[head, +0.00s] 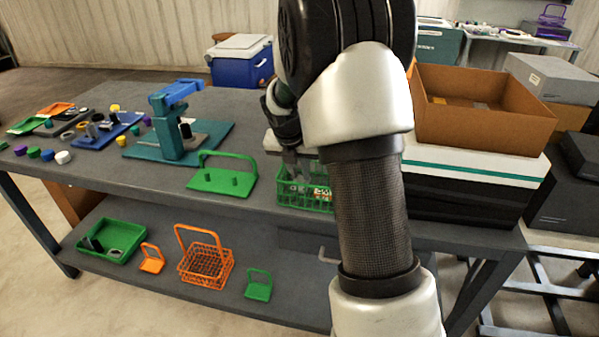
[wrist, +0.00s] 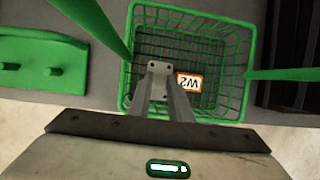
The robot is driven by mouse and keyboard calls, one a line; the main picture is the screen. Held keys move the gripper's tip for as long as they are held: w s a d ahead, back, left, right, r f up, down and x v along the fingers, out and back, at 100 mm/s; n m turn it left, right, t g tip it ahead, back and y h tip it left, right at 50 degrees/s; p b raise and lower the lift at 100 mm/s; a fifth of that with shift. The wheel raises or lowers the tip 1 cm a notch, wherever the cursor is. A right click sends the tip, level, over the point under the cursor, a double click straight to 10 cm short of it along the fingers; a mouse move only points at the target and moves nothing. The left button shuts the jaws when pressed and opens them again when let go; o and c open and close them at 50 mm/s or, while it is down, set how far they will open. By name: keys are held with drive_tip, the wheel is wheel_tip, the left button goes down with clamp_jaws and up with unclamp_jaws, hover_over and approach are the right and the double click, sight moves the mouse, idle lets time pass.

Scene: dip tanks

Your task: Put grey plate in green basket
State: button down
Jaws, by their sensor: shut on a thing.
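My gripper (wrist: 158,70) points down into the green basket (wrist: 127,76) and is shut on a small grey piece, taken to be the grey plate, whose outline is hard to separate from the grey fingers. In the head view my gripper (head: 290,156) is at the basket's upper left part, partly behind my arm. The green wire basket (head: 291,199) stands upright on the bench. Its handle bars rise on both sides of the gripper in the wrist view. A white label with an orange border (wrist: 189,82) shows beside the fingertips. Whether the plate touches the basket floor cannot be told.
A green holder with a handle and two pegs (head: 219,180) stands left of the basket. A teal press (head: 178,127) is farther left. A brown cardboard box (head: 478,113) sits on a white-lidded black case (head: 470,178) at right.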

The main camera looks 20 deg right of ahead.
drive_tip(key=shift+f, duration=0.6)
drive_tip(key=c, duration=1.6)
unclamp_jaws()
